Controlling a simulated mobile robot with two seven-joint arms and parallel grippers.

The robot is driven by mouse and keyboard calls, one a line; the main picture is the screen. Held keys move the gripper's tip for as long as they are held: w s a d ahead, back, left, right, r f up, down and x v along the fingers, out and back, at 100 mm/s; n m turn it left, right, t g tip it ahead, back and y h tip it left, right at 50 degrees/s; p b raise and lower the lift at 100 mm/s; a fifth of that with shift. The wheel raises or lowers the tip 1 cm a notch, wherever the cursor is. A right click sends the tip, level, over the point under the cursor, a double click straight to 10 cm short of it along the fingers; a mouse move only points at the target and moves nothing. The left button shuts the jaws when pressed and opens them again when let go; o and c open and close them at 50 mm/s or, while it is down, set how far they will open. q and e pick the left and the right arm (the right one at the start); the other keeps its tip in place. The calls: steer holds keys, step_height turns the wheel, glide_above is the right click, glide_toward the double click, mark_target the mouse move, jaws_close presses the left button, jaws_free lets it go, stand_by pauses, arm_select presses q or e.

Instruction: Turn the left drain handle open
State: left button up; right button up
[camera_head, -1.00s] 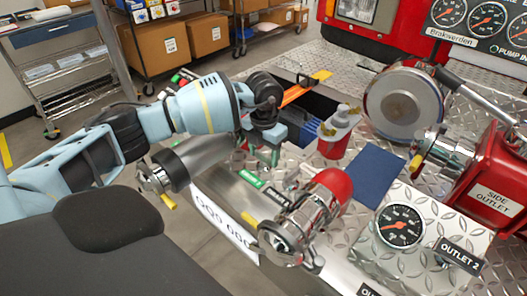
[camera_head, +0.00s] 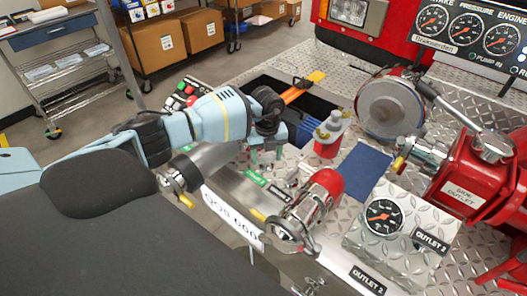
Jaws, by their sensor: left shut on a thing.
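My left arm comes in from the left, and its gripper (camera_head: 266,156) points down at the steel panel edge, just behind a green label (camera_head: 257,178). Its green fingers are shut on the left drain handle, which is mostly hidden between and behind them. How far the held handle is turned cannot be made out. My right gripper is not in view.
A red-capped outlet valve (camera_head: 308,207) stands close to the right of the gripper. A red and white nozzle (camera_head: 328,136) and an open bin (camera_head: 300,105) lie behind. A pressure gauge (camera_head: 384,217) and blue mat (camera_head: 364,170) are further right.

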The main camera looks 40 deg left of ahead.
arm_select(q)
steer(key=n, duration=0.1)
steer(key=n+p, duration=0.1)
steer(key=shift+w+r+n+p, duration=0.15)
steer(key=shift+r+n+p, duration=0.15)
steer(key=shift+r+n, duration=0.1)
steer(key=n+p, duration=0.1)
steer(key=n, duration=0.1)
steer(key=shift+n, duration=0.4)
steer(key=shift+a+f+n+p, duration=0.1)
steer(key=shift+f+n+p, duration=0.1)
steer(key=shift+n+p, duration=0.4)
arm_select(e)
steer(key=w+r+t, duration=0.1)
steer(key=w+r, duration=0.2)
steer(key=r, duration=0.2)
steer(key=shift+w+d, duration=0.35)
arm_select(q)
steer(key=shift+n, duration=0.3)
steer(key=o, duration=0.9)
steer(key=shift+o, duration=0.5)
steer(key=shift+f, duration=0.15)
